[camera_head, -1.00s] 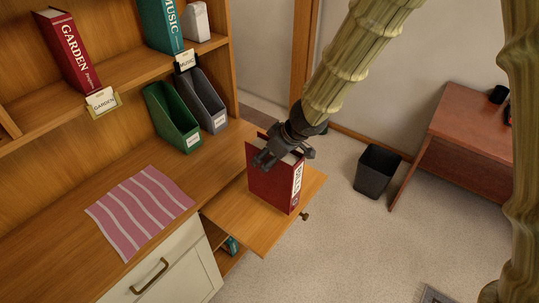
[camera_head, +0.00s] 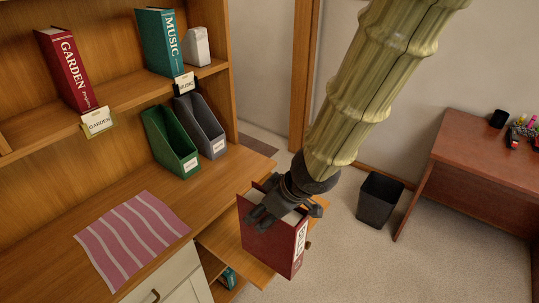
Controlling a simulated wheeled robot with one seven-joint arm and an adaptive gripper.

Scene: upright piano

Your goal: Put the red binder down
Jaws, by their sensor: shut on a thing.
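The red binder (camera_head: 268,246) is upright, with a white label on its spine facing right. My gripper (camera_head: 276,208) is shut on the binder's top edge, with dark fingers over it. The binder is in front of the pull-out board (camera_head: 222,238) and hides much of it. It seems to be held a little above the board, but its underside and any contact are hidden.
A pink striped cloth (camera_head: 132,240) lies on the wooden desk (camera_head: 72,212). Green (camera_head: 170,140) and grey (camera_head: 200,125) file holders stand at the back. GARDEN (camera_head: 68,70) and MUSIC (camera_head: 160,42) binders stand on the shelf. A black bin (camera_head: 380,200) and red-brown table (camera_head: 480,150) are right.

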